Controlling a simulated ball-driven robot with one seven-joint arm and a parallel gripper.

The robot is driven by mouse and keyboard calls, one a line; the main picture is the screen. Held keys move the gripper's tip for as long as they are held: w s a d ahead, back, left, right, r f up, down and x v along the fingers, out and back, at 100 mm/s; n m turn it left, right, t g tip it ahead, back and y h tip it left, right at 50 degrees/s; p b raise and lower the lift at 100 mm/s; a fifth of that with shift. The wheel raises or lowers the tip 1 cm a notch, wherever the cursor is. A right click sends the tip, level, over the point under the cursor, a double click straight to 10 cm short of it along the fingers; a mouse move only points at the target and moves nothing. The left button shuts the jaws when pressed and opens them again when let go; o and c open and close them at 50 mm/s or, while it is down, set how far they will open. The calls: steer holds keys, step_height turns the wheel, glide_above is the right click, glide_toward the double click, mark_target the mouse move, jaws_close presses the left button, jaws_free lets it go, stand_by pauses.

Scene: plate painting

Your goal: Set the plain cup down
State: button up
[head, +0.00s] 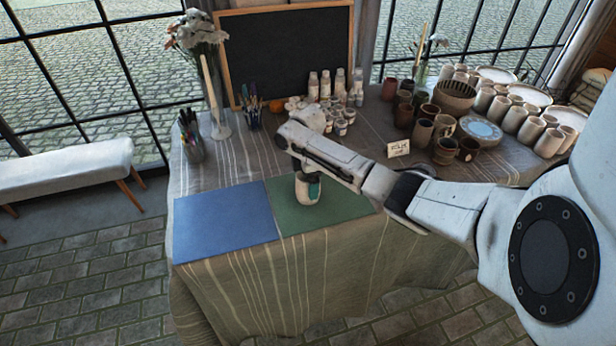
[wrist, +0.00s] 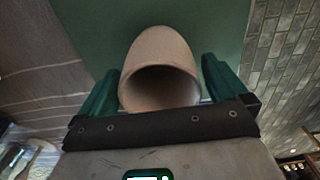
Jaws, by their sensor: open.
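The plain cup (head: 304,194) is cream-coloured and stands upright on the green mat (head: 347,203), near its left half. In the wrist view the cup (wrist: 160,60) sits between the two teal fingers of my gripper (wrist: 160,88), its open mouth toward the camera and green mat behind it. A gap shows on each side between cup and fingers. The other finger is hidden.
A blue mat (head: 222,222) lies left of the green one on the striped tablecloth (head: 330,262). Several cups, a basket (head: 454,97) and a plate (head: 480,130) crowd the right.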

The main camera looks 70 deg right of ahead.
step_height(320, 180, up, 12)
steer(key=w+a+f+t+y, duration=0.15)
steer(key=w+a, duration=0.25)
steer(key=a, duration=0.4)
steer(key=w+a+f, duration=0.3)
steer(key=w+a, duration=0.1)
steer(key=a, duration=0.4)
steer(key=s+a+f+m+t+y, duration=0.1)
steer(key=a+f+m, duration=0.1)
steer(key=a, duration=0.5)
steer(key=s+a+f+m, duration=0.1)
steer(key=s+a+f, duration=0.1)
steer(key=a, duration=0.6)
steer(key=s+a+f+m, duration=0.35)
steer(key=s+a, duration=0.35)
steer(key=s, duration=0.3)
steer(key=s+d+m+g+h, duration=0.1)
steer(key=s+d+m+h, duration=0.1)
steer(key=s, duration=1)
steer(key=shift+s+d+f+h+b, duration=0.2)
steer(key=shift+s+d+h+b, duration=0.1)
steer(key=shift+d+h+b, duration=0.1)
steer(key=shift+g, duration=0.25)
